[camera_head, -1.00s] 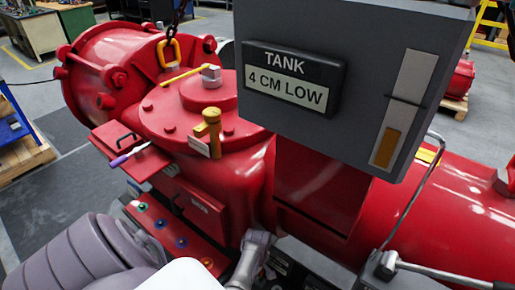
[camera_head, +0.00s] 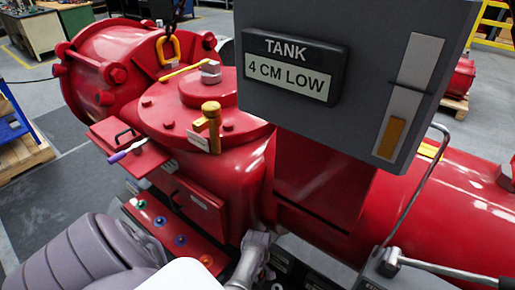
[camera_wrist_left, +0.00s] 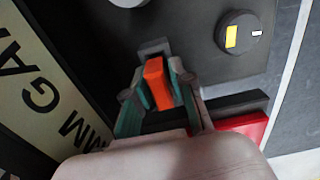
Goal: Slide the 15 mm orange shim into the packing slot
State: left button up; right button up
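In the left wrist view, the orange shim (camera_wrist_left: 158,84) is between the teal-padded fingers of my left gripper (camera_wrist_left: 160,92), which is shut on it. The shim's far end is close to a dark grey raised piece on a dark panel (camera_wrist_left: 205,70). I cannot tell whether it touches or enters a slot there; the packing slot is not clearly visible. In the head view, my left arm comes in at the bottom left, and its fingers and the shim cannot be made out. My right gripper is not in view.
A knob (camera_wrist_left: 238,33) with a yellow mark is on the panel. A pale sign (camera_wrist_left: 35,95) stands at the left. In the head view, a grey box with a "TANK 4 CM LOW" display (camera_head: 292,66) rises above the red actuator (camera_head: 235,165). A bent metal bar (camera_head: 415,190) is at the right.

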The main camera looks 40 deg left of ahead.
pick_arm(q)
jog(key=shift+o, duration=1.2)
jog(key=shift+r, duration=0.1)
notch_tip(320, 180, up, 7)
jog(key=shift+r, duration=0.15)
